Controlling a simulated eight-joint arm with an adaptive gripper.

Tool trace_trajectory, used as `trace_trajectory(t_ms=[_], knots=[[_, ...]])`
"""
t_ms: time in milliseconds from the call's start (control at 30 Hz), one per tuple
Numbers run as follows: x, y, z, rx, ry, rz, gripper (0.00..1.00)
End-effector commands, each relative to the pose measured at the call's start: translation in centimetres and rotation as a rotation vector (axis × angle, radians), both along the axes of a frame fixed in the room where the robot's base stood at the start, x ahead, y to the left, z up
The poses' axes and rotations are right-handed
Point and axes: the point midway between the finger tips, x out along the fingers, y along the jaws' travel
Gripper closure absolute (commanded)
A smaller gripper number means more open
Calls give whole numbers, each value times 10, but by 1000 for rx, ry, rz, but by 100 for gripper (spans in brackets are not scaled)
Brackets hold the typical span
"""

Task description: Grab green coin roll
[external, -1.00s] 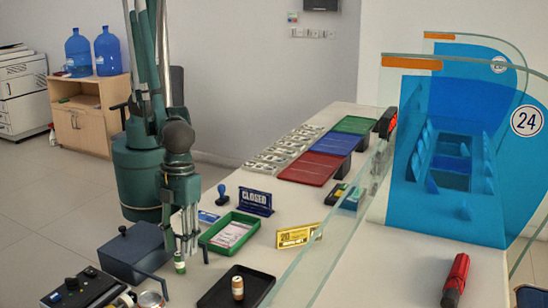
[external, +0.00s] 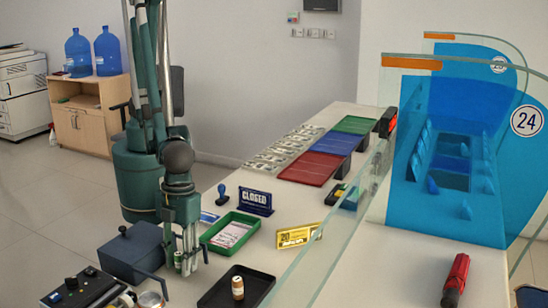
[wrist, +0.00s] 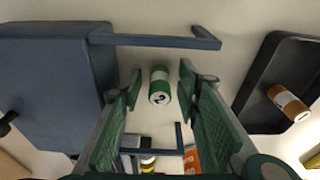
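My gripper is open and points down. Whether a fingertip touches the counter cannot be told.
A dark blue box (external: 134,248) with a protruding handle stands close on the left. A black tray (external: 258,289) with an orange-brown coin roll (external: 238,287) lies to the right. A green tray (external: 218,246) of papers is behind. A black device (external: 75,290) sits front left.

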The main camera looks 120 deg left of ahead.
Motion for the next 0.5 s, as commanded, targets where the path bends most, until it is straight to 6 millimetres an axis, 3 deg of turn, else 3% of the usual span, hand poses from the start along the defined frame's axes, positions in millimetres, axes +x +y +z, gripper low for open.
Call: trace_trajectory(t_ms=[333,500], knots=[[0,0,0,0,0,0,67],[0,0,0,0,0,0,89]])
